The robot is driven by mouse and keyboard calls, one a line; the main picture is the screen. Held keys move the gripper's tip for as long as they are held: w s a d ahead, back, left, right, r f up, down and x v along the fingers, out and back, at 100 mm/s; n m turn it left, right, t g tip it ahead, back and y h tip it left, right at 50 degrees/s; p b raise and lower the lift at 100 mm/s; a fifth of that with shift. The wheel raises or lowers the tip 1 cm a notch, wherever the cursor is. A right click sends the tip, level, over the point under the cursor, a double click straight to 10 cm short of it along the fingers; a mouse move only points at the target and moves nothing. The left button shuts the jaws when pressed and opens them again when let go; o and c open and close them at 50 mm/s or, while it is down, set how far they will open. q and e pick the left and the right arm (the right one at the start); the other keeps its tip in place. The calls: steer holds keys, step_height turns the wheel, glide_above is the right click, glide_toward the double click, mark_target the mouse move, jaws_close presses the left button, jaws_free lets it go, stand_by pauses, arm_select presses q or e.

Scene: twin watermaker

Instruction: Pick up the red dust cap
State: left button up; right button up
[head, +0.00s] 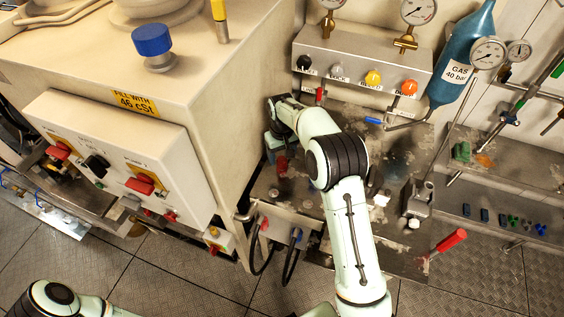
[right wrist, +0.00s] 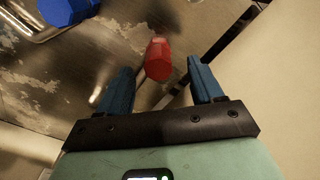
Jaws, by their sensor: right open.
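The red dust cap (right wrist: 158,58) shows in the right wrist view, between and just beyond the tips of my right gripper's blue fingers (right wrist: 159,72). The fingers are apart, with a gap on each side of the cap. In the head view a red piece, likely the same cap (head: 282,166), shows low beside the cabinet, next to my right gripper (head: 272,152), which is partly hidden by its own wrist. My left arm shows only at the bottom left, and its gripper is out of view.
A blue cap-like part (right wrist: 66,8) is at the top left of the right wrist view. The large beige cabinet (head: 215,85) stands close to the left of my right gripper. A gauge manifold (head: 345,62) is above on the wall. A red-handled tool (head: 447,241) lies to the right.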

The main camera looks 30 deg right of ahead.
mark_target(283, 160)
step_height(283, 160, down, 4)
steer(key=shift+d+r, duration=0.15)
steer(key=shift+r, duration=0.05)
jaws_close()
steer(key=shift+r, duration=0.1)
arm_select(q)
steer(key=shift+w+r+p, duration=1.2)
steer(key=shift+w+r, duration=0.4)
steer(key=shift+w, duration=0.15)
arm_select(e)
step_height(283, 160, up, 20)
steer(key=shift+s, duration=0.1)
